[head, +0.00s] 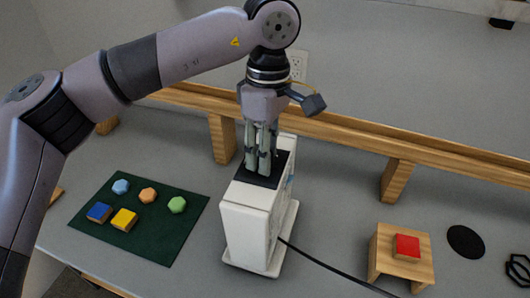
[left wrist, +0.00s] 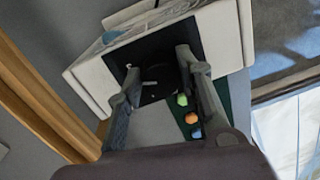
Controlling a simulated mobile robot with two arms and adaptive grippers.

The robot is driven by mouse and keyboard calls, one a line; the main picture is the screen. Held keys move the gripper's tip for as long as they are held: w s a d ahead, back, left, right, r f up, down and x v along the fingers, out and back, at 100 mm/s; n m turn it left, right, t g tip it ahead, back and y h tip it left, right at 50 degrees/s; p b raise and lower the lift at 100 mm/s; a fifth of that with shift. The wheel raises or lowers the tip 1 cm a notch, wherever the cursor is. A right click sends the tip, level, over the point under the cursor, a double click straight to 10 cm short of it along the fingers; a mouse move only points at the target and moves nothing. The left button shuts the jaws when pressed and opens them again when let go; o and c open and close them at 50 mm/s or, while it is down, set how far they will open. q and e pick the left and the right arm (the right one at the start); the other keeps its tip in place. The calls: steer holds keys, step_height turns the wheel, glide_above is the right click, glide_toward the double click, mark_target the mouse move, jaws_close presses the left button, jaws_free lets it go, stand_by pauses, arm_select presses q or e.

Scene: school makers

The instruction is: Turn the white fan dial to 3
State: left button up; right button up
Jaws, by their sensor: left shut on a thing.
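The white fan (head: 248,228) is an upright white box on the grey table, with a black panel (head: 282,164) on top. My left gripper (head: 262,168) points straight down onto this panel. In the left wrist view the fan (left wrist: 225,38) lies beyond the fingers, and a dark round dial (left wrist: 157,82) with a small light mark sits between them. My left gripper (left wrist: 158,70) is shut on the dial, one finger on each side. In the head view the fingers hide the dial. I cannot read any numbers or the setting. My right gripper is not in view.
A green mat (head: 150,245) with several coloured blocks lies left of the fan. A small wooden stand (head: 388,262) with a red block (head: 406,247) is at the right. A wooden rail (head: 350,142) runs behind. A black cord (head: 325,266) crosses the table.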

arm_select(q)
steer(key=shift+m, duration=0.9)
steer(key=shift+r, duration=0.1)
steer(key=o, duration=1.2)
steer(key=shift+c, duration=0.2)
step_height(320, 180, up, 12)
steer(key=shift+w+d, duration=0.25)
steer(key=shift+w, duration=0.05)
